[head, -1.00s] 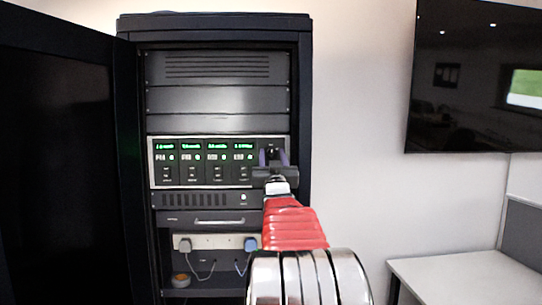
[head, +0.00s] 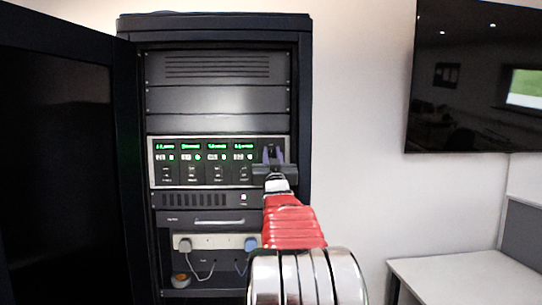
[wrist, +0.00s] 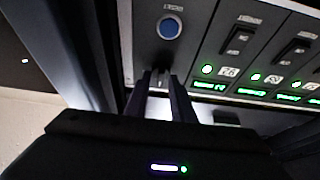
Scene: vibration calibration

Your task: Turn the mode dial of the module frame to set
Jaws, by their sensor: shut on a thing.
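The module frame (head: 205,185) is a light-edged panel in the black rack, with several dark modules and lit green displays. My gripper (head: 274,154) is at its right end. In the wrist view my gripper's two dark fingers (wrist: 167,84) reach to the panel and are shut on the small mode dial (wrist: 162,77), of which only a little shows between them. The dial's pointer and its labels cannot be read. A round blue button (wrist: 170,27) sits on the same panel section, apart from the fingers. In the head view my gripper hides the dial.
The open rack door (head: 58,170) stands on the left. Below the frame are a vented unit (head: 195,199), a drawer with a handle (head: 215,221) and a socket strip (head: 218,241) with plugs. A desk (head: 460,278) stands at the right.

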